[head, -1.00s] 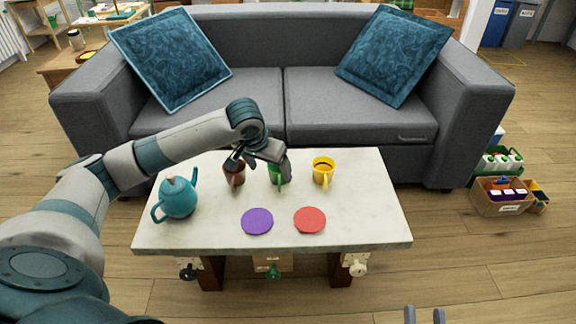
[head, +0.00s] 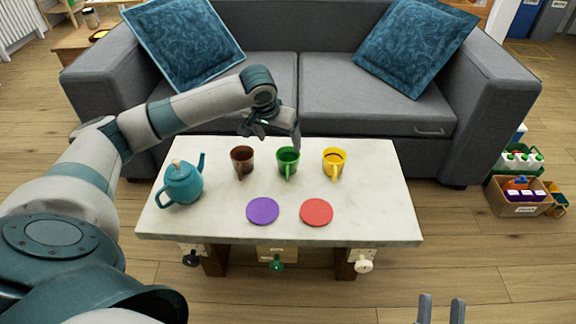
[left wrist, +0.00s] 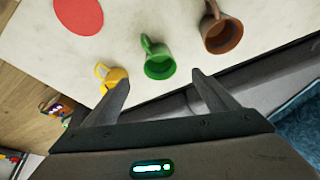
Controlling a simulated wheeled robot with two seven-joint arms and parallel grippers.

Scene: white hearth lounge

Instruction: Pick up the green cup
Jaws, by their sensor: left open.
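The green cup (head: 288,162) stands upright near the back edge of the table, between a brown cup (head: 242,161) and a yellow cup (head: 334,162). Its handle faces the front. My left gripper (head: 271,138) is open and empty, behind and above the green cup at the table's back edge. In the left wrist view, the green cup (left wrist: 160,66) lies just beyond the gap between the open fingers (left wrist: 160,82), and no finger visibly touches it. My right gripper (head: 441,309) shows only its two finger ends at the bottom edge, apart with nothing between them.
A teal teapot (head: 181,184) stands at the table's left. A purple disc (head: 263,211) and a red disc (head: 317,212) lie at the front of the white table (head: 378,205). The grey sofa (head: 365,115) is close behind. The table's right end is clear.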

